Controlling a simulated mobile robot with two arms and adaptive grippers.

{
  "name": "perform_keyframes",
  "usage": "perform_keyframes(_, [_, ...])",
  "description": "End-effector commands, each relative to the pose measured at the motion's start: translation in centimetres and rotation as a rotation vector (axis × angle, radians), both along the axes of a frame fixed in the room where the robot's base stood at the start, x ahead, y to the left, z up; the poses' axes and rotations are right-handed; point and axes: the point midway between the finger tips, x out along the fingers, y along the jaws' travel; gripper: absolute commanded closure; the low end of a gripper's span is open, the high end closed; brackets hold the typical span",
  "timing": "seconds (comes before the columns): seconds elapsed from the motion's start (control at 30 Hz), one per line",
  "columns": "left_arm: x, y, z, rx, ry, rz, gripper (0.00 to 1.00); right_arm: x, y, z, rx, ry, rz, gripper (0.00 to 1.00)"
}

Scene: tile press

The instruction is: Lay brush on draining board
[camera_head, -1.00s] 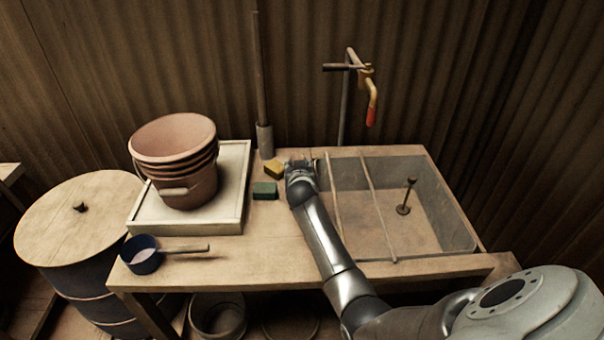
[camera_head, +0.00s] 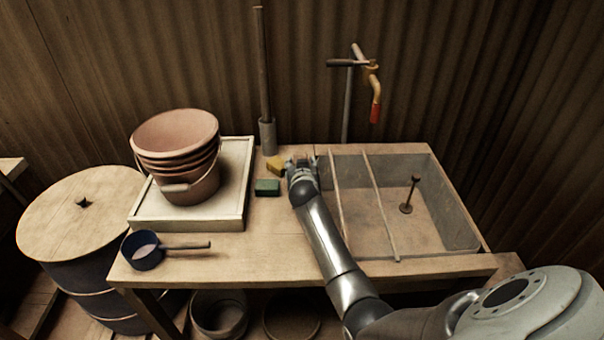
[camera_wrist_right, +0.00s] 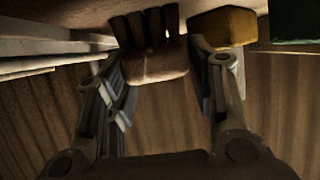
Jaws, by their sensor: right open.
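The brush (camera_wrist_right: 157,62), a brown block with dark bristle tufts, shows in the right wrist view between the fingers of my right gripper (camera_wrist_right: 160,75). The fingers are open on either side of it; gaps to the block are hard to judge. In the head view my right gripper (camera_head: 301,168) is low at the back of the wooden bench, by the sink's left edge, and I cannot make out the brush there. A pale rimmed board (camera_head: 237,180), which looks like the draining board, lies on the bench's left part. My left gripper is not in view.
Stacked pinkish buckets (camera_head: 178,150) stand on the pale board. A yellow block (camera_head: 275,165) and a green block (camera_head: 267,187) lie left of my gripper. A blue dipper (camera_head: 142,251) is at the front left. The sink (camera_head: 440,225) with two bars is right.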

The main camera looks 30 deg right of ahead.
Motion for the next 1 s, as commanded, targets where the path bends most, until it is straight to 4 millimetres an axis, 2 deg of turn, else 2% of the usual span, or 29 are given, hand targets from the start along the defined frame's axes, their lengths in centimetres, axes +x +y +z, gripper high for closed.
perform_keyframes(0.63, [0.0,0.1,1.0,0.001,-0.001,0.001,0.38,-7.3,4.4,3.3,0.002,0.002,0.000,0.50])
perform_keyframes(0.8, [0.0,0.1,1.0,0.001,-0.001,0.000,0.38,-8.6,5.3,4.0,0.002,0.002,0.000,0.50])
perform_keyframes(1.0, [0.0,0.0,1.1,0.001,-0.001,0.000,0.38,-9.2,5.6,4.3,0.002,0.003,0.000,0.50])
